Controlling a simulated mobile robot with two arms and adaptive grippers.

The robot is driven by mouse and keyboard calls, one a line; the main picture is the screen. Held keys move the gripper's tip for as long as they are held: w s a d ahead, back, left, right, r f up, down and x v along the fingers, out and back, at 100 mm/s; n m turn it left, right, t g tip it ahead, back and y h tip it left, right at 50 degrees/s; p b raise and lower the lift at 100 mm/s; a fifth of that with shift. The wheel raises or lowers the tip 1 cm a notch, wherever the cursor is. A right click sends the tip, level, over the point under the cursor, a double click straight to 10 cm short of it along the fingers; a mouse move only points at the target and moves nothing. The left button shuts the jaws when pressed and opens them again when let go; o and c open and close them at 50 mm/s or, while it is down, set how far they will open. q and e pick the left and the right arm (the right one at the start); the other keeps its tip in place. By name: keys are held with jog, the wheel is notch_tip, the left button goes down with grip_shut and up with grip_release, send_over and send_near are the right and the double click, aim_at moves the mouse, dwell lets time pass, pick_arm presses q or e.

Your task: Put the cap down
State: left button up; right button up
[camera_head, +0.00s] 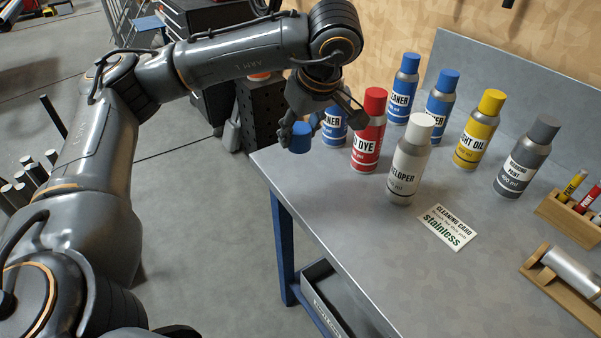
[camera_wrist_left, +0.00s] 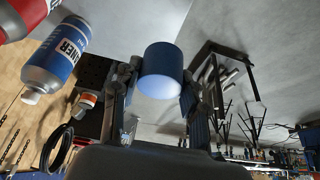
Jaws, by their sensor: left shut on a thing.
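My left gripper (camera_head: 300,133) is shut on a blue cap (camera_head: 301,138), held in the air by the workbench's (camera_head: 350,225) left edge. In the left wrist view the cap (camera_wrist_left: 161,70) sits between the two fingers, its pale open end facing the camera. A blue-labelled cleaner can (camera_head: 334,127) stands behind the gripper, partly hidden by it. In the left wrist view this can (camera_wrist_left: 57,55) shows a bare white nozzle and no cap. My right gripper is not in view.
A red dye can (camera_head: 369,135) and a white developer can (camera_head: 409,163) stand close by. Two capped cleaner cans (camera_head: 402,92), a yellow oil can (camera_head: 479,133) and a grey paint can (camera_head: 527,160) stand behind. A cleaning card (camera_head: 447,226) lies in front. The bench's front left is clear.

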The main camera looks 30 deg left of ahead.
pick_arm(q)
jog(key=w+a+f, duration=0.2)
jog(key=w+f, duration=0.1)
jog(key=w+a+f+p, duration=0.1)
jog(key=w+a+f, duration=0.1)
jog(key=w+f, duration=0.1)
jog(key=w+a+f+p, duration=0.1)
jog(key=w+a+f, duration=0.1)
jog(key=w, duration=0.3)
jog(key=shift+w+a+f, duration=0.25)
jog(key=shift+a+f, duration=0.1)
jog(key=shift+f, duration=0.25)
jog(key=shift+w+a+f+p, duration=0.15)
jog(key=shift+w+f+p, duration=0.1)
jog(key=shift+f+p, duration=0.15)
notch_tip(320, 180, down, 3)
jog(key=shift+p, duration=0.5)
jog(key=shift+f, duration=0.3)
jog(key=o, duration=0.8)
jog(key=shift+c, duration=0.2)
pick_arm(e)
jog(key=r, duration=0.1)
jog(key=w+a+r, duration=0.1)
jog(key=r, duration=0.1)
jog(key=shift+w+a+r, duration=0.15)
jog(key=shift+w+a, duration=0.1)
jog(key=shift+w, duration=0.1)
